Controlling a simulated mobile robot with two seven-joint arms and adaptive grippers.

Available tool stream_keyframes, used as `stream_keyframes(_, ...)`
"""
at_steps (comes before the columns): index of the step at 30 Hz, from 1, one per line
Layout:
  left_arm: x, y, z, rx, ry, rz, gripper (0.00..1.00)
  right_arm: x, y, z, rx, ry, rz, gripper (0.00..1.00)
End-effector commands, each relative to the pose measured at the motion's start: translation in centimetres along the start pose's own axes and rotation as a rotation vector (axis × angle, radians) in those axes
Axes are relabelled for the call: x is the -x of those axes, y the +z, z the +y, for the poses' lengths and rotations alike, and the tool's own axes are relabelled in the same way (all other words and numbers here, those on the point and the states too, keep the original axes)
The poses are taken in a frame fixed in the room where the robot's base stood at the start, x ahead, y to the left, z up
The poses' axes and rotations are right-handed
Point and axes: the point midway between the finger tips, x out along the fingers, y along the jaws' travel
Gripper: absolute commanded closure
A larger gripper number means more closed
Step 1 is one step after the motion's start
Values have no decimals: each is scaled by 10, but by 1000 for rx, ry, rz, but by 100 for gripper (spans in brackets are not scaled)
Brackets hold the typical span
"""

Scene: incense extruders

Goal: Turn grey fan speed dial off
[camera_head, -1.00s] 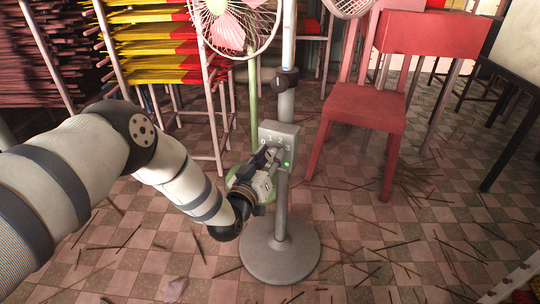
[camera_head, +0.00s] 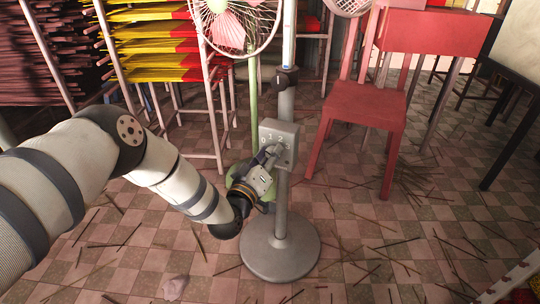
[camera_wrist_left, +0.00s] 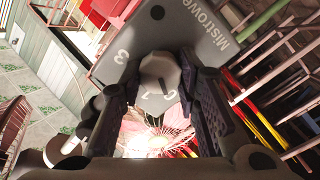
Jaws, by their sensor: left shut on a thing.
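The grey fan's control box (camera_head: 290,153) is on a grey pole above a round base (camera_head: 280,262). Numbers including 0, 1 and 2 show on its face in the head view. My left gripper (camera_head: 269,152) reaches the box from the lower left. Its fingers are shut on the dial, one on each side, and hide part of it in the head view. No lit lamp shows on the box. My right gripper is out of view.
A pink-bladed fan (camera_head: 232,22) on a green pole stands just behind the box. A red chair (camera_head: 365,107) is close to the right. A rack of yellow and red incense sticks (camera_head: 150,45) stands at the back left. Loose sticks lie on the checkered floor.

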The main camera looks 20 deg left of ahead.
Motion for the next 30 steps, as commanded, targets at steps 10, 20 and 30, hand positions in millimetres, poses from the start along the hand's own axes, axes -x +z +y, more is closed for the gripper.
stream_keyframes(10, 1, 2, -1, 2, -2, -5, 57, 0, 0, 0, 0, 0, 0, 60)
stream_keyframes(20, 2, 1, 0, 0, -1, -2, 50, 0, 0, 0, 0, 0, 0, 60)
stream_keyframes(30, 78, 1, -1, 3, -4, -5, 50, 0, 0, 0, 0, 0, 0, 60)
